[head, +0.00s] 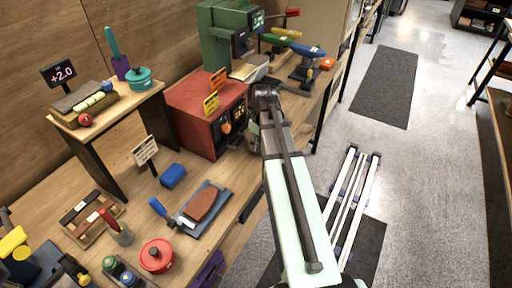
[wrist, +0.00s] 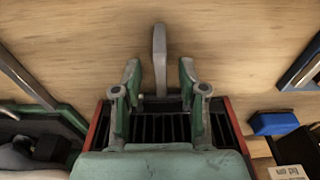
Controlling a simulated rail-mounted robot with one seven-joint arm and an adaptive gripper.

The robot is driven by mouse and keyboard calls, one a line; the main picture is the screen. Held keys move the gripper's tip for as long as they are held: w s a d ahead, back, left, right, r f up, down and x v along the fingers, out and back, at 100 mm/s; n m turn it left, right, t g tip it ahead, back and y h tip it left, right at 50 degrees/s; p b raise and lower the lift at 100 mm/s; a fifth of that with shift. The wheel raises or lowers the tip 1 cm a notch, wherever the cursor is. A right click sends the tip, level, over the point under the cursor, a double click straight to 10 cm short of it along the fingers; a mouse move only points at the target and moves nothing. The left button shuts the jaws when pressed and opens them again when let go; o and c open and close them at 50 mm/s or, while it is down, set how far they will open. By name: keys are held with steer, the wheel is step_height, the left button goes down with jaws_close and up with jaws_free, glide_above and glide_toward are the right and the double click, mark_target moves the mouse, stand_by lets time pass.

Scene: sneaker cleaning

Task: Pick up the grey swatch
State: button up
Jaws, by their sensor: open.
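My gripper (wrist: 160,72) is open in the wrist view, its two green-grey fingers spread apart. A narrow pale grey upright piece (wrist: 159,42) stands between and beyond the fingertips against a wood surface. Its lower end is partly hidden, and I cannot tell whether it is the grey swatch or whether the fingers touch it. In the head view my arm reaches to the right side of the red box, and the fingers are hidden.
The red box (head: 188,98) with a dark grille stands beside my gripper. A green machine (head: 216,45) is behind it. A red pot (head: 157,256) stands nearer.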

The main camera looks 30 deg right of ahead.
mark_target(255, 153)
steer(key=shift+w+a+f+p, duration=0.1)
steer(key=shift+f+p, duration=0.1)
steer(key=shift+f, duration=0.65)
steer(key=shift+w+a+f+p, duration=0.1)
steer(key=shift+f+p, duration=0.1)
steer(key=shift+f, duration=0.65)
jaws_close()
